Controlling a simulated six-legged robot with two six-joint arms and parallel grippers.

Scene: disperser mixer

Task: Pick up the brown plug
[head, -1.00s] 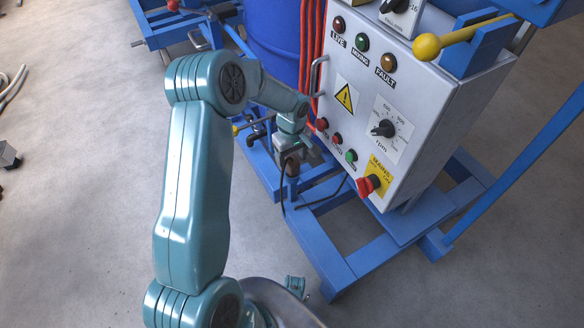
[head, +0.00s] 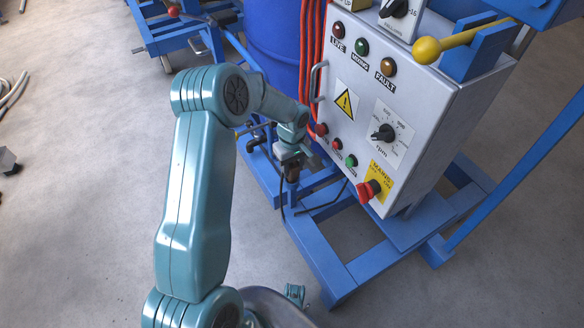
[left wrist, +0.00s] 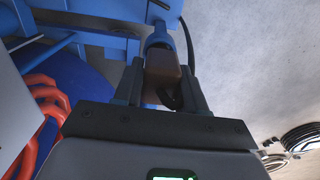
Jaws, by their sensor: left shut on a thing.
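The brown plug (left wrist: 162,70) is between the two fingers of my left gripper (left wrist: 160,80) in the left wrist view, with a dark cable and a blue end piece beyond it. My left gripper is shut on it. In the head view my left gripper (head: 290,160) is low beside the left side of the control cabinet, and the plug (head: 292,174) shows as a small dark brown piece below it. A dark cable hangs near it. Whether the plug touches anything else cannot be told.
The grey control cabinet (head: 350,150) with lamps, buttons and a red mains knob (head: 368,191) stands right of the gripper on a blue frame (head: 325,260). A blue drum (head: 272,50) and red hoses (head: 312,50) are behind.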

